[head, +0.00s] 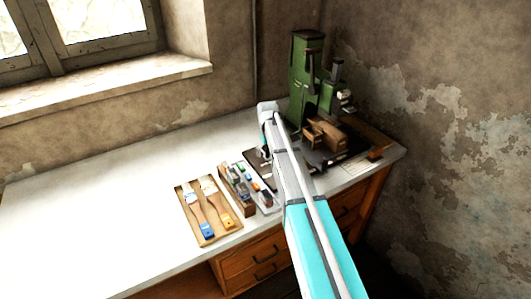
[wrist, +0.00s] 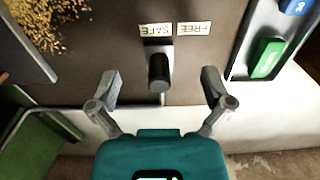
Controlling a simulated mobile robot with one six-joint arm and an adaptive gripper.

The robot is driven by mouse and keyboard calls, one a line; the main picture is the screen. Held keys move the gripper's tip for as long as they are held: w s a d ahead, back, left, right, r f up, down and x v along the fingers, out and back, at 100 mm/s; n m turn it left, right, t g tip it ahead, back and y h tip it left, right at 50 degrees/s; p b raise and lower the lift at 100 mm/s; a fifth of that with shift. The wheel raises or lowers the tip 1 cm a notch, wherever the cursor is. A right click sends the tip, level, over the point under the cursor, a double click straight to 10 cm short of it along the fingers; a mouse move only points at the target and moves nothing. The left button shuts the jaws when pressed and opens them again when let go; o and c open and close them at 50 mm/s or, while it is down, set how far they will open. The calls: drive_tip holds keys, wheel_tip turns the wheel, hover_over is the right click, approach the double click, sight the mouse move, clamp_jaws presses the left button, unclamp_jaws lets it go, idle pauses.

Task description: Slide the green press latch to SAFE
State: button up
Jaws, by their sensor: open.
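The press latch shows in the wrist view as a dark upright knob (wrist: 160,72) on a dark brown plate. Two pale labels lie just beyond it: SAFE (wrist: 157,29) on the left and FREE (wrist: 195,28) on the right. The knob stands in line with the SAFE label in this view; its exact position in its travel cannot be told. My gripper (wrist: 161,92) is open and empty, with one finger on each side of the knob and a gap to both. In the head view my arm hides the latch. The green press (head: 304,75) stands at the back right of the bench.
A compartment tray (head: 236,187) with small coloured parts and a board with brushes (head: 192,211) lie left of my arm. A tray with a green piece (wrist: 267,58) is right of the knob in the wrist view. The white bench top (head: 90,215) is clear at left.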

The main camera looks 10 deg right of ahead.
drive_tip(key=shift+r+p, duration=3.85)
drive_tip(key=shift+r, duration=0.15)
drive_tip(key=shift+w, duration=0.15)
